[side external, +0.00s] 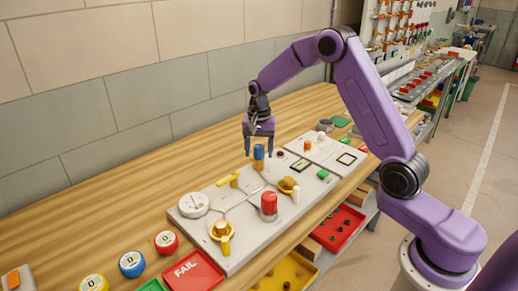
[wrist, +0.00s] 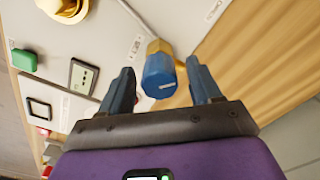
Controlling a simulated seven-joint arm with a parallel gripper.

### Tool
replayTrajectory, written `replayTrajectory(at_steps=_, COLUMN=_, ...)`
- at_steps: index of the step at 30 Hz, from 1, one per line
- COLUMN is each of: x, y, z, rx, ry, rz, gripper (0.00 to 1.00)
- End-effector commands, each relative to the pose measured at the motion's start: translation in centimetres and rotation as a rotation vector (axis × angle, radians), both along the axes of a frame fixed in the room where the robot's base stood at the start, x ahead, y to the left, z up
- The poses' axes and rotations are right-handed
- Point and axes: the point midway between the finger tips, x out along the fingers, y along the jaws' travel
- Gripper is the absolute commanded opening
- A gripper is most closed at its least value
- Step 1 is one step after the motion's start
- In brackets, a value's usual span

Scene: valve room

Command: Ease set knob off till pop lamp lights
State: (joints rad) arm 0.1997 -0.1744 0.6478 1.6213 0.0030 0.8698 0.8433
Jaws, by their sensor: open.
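A blue knob (side external: 258,152), which I take for the set knob, stands upright on a brass fitting on the pale valve panel (side external: 222,241). In the wrist view the blue knob (wrist: 160,78) shows a white mark on its end. My gripper (side external: 259,148) is above it, pointing down. In the wrist view its open fingers (wrist: 161,66) stand either side of the knob, with visible gaps. A small dark red round part (side external: 280,154) is on the panel behind; I cannot tell whether it is the pop lamp or lit.
The panel also holds a white dial gauge (side external: 194,205), a red cylinder (side external: 269,203), yellow valve handles (side external: 221,231), a small display (side external: 300,165) and a green block (side external: 323,174). A red FAIL tray (side external: 193,271) lies in front. Bare wooden bench (side external: 110,204) extends left.

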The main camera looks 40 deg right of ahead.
Motion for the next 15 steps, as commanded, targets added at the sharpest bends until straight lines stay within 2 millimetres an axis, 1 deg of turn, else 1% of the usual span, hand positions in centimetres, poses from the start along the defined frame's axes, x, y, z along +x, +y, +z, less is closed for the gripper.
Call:
replayTrajectory(at_steps=2, x=0.0, y=0.0, z=0.01, rx=0.0, ry=0.0, rz=0.0, gripper=0.63)
replayTrajectory(at_steps=3, x=0.01, y=-0.01, z=0.02, rx=0.0, ry=0.0, rz=0.0, gripper=0.6)
replayTrajectory(at_steps=5, x=0.01, y=-0.01, z=0.03, rx=0.0, ry=0.0, rz=0.0, gripper=0.41)
replayTrajectory(at_steps=6, x=0.01, y=-0.01, z=0.03, rx=0.0, ry=0.0, rz=0.0, gripper=0.28)
replayTrajectory(at_steps=8, x=0.01, y=-0.01, z=0.04, rx=0.0, ry=0.0, rz=0.0, gripper=0.08)
replayTrajectory(at_steps=12, x=0.01, y=-0.02, z=0.06, rx=0.0, ry=0.0, rz=0.006, gripper=0.08)
replayTrajectory(at_steps=15, x=0.02, y=-0.04, z=0.07, rx=0.0, ry=0.0, rz=0.046, gripper=0.08)
